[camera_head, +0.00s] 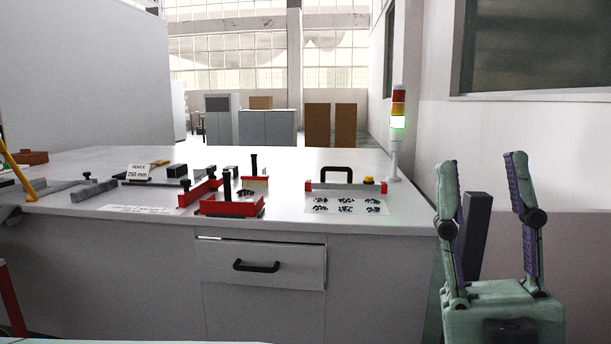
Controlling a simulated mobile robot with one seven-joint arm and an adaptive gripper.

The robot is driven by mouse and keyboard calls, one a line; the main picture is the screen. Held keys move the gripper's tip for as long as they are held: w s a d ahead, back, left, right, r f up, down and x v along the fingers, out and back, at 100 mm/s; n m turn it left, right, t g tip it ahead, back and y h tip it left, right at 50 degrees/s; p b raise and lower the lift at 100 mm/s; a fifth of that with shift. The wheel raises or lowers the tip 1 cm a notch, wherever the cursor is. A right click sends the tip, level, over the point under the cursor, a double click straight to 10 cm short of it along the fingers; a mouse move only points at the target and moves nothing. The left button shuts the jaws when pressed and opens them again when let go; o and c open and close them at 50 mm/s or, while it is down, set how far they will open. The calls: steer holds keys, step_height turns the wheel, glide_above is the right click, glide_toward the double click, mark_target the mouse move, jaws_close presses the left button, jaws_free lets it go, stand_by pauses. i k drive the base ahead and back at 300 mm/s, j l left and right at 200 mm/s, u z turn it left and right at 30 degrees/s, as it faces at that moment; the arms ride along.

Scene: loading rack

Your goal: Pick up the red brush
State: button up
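What looks like the red brush (255,179) stands on the white worktop, left of the middle, with an upright black handle, a thin red band and pale bristles. In front of it is a red tray-like piece (232,208) with its own upright black post. My gripper (482,162) is at the right in the foreground, its two green and purple fingers pointing up and wide apart. It is well to the right of the brush and clear of it. A dark grey post shows between the fingers; I cannot tell if it is touched.
A drawer (215,260) is below.

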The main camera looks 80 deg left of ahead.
mark_target(253, 181)
steer(key=u, duration=2.9)
